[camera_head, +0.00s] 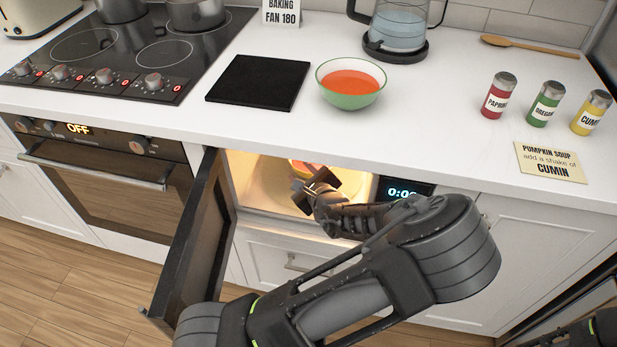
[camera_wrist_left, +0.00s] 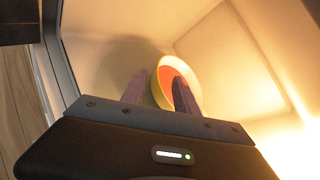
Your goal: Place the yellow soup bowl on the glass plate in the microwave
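The yellow soup bowl (camera_head: 298,165) with orange soup is inside the lit microwave (camera_head: 258,192); only a sliver shows in the head view. In the left wrist view the bowl (camera_wrist_left: 194,80) is plainer, its rim pale yellow around the soup. My left gripper (camera_head: 310,182) reaches through the open microwave doorway. In the left wrist view its two fingers (camera_wrist_left: 160,78) stand apart, one beside the bowl's near wall and one in front of the soup. I cannot tell whether they touch it. The glass plate cannot be made out. My right gripper is out of view.
The microwave door (camera_head: 190,245) hangs open on the left. The counter edge runs above the opening. On the counter are a green bowl of soup (camera_head: 350,88), a black board (camera_head: 258,82), a kettle (camera_head: 398,28), spice shakers (camera_head: 543,104) and a note (camera_head: 550,162).

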